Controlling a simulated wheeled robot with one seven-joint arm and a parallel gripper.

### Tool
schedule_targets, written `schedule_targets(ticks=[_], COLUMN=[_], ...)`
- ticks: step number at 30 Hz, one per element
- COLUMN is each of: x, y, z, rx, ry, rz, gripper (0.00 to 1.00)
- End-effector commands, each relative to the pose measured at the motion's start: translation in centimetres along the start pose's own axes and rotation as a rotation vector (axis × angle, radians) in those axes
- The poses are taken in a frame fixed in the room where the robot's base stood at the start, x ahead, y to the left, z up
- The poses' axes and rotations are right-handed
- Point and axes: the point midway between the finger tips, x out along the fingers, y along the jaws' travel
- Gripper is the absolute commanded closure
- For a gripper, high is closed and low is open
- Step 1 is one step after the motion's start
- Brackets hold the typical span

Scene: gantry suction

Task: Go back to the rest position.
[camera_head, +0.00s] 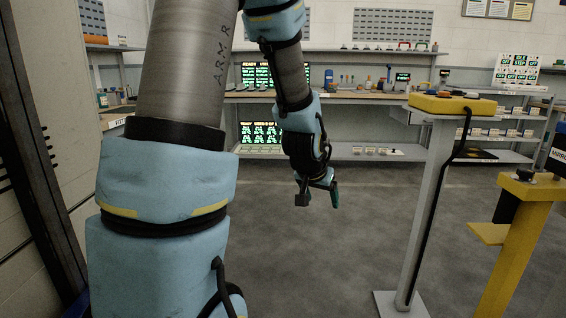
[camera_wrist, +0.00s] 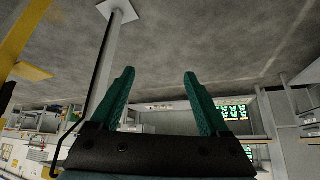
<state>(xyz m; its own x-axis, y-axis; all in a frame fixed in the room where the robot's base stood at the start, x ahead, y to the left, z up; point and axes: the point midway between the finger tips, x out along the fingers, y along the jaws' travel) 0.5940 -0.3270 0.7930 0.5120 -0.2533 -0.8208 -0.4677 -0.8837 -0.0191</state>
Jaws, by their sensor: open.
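My gripper (camera_head: 318,196) hangs at the end of my blue and grey arm, over the open floor near the middle of the head view. In the wrist view, the two green fingers of my gripper (camera_wrist: 158,95) stand apart with nothing between them. The head view shows it apart from the furniture around it.
A grey post (camera_head: 426,200) carrying a yellow control box (camera_head: 452,104) stands to the right. A yellow stand (camera_head: 518,240) is at far right. A workbench (camera_head: 345,97) with screens lines the back. A tall cabinet (camera_head: 62,120) is at left. The middle floor (camera_head: 340,260) is clear.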

Motion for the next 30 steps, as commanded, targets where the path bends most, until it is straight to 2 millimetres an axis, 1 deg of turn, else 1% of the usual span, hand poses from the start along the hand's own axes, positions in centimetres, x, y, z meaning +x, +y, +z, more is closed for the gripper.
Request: schedule_targets(ticks=[1, 3, 5, 6, 8, 9, 13, 14, 15, 20, 27, 30], x=[-1.4, -3.0, -4.4, -5.3, -6.7, -7.7, -10.8, -11.7, -12.4, -15.0, -20.2, -21.8], y=[-2.2, -4.4, -5.7, -6.4, -7.3, -7.7, -8.4, -8.3, -8.3, -8.3, -8.4, -8.5], z=[2.2, 5.3, 7.7, 9.2, 11.4, 12.8, 17.3, 16.0, 15.4, 13.5, 9.8, 8.7], rx=[-0.051, -0.116, -0.167, -0.2, -0.249, -0.282, -0.393, -0.381, -0.377, -0.374, -0.373, -0.372], ry=[-0.063, -0.15, -0.218, -0.26, -0.319, -0.357, -0.477, -0.471, -0.469, -0.468, -0.467, -0.467], rz=[-0.032, -0.062, -0.082, -0.092, -0.105, -0.112, -0.125, -0.123, -0.122, -0.121, -0.121, -0.121], gripper=[0.21, 0.21, 0.21, 0.21, 0.21, 0.21, 0.21, 0.21, 0.21, 0.21, 0.21, 0.21])
